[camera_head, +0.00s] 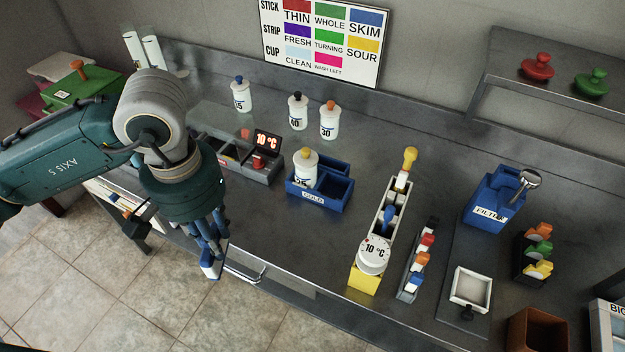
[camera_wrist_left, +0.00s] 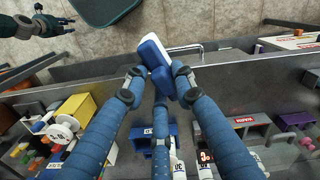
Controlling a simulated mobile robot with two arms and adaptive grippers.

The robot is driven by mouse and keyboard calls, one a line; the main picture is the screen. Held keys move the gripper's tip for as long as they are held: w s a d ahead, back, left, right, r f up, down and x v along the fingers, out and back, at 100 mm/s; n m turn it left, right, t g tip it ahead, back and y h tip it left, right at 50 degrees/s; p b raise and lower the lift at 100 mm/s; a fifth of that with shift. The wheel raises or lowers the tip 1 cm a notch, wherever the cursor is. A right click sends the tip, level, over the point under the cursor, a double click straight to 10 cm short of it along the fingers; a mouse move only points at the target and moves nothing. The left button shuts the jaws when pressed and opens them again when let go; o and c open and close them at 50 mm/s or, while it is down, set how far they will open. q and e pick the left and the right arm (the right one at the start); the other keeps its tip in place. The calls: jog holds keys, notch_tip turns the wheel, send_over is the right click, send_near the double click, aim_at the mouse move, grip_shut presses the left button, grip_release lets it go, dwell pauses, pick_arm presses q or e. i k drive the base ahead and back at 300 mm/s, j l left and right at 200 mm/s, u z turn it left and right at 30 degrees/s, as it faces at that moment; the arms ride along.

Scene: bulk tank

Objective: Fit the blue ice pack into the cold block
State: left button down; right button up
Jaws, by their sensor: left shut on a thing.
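The blue ice pack (camera_wrist_left: 153,55), blue with a white part, is held between the fingers of my left gripper (camera_wrist_left: 150,75). In the head view the pack (camera_head: 210,269) hangs below my left gripper (camera_head: 211,248), in front of the bench edge over the floor. The cold block (camera_head: 318,201) is a blue two-compartment holder labelled COLD on the bench, to the right of the gripper and apart from it. A white bottle (camera_head: 306,169) marked 25 stands in its left compartment. Its right compartment looks empty. My right gripper (camera_wrist_left: 50,25) shows in the wrist view, fingers spread.
A yellow-based dial device (camera_head: 365,280) stands to the right. A drawer handle (camera_head: 245,275) sticks out from the bench front.

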aim_at(333, 189)
jog(key=k+l+z, duration=0.1)
jog(key=k+z, duration=0.2)
jog(key=k, duration=0.25)
jog(key=k+l+z, duration=0.3)
jog(key=k, duration=0.2)
jog(key=i+j+z, duration=0.1)
jog(key=z, duration=0.35)
jog(key=j+z, duration=0.6)
jog(key=z, duration=0.3)
jog(key=j+z, duration=0.25)
jog(key=z, duration=0.2)
jog(key=k+j, duration=0.1)
jog(key=j, duration=0.35)
jog(key=k+j, duration=0.1)
jog(key=j, duration=0.35)
jog(key=k+j, duration=0.1)
jog(key=j, duration=0.4)
jog(key=k+j, duration=0.1)
jog(key=j, duration=0.35)
jog(key=k+j, duration=0.1)
jog(key=j, duration=0.35)
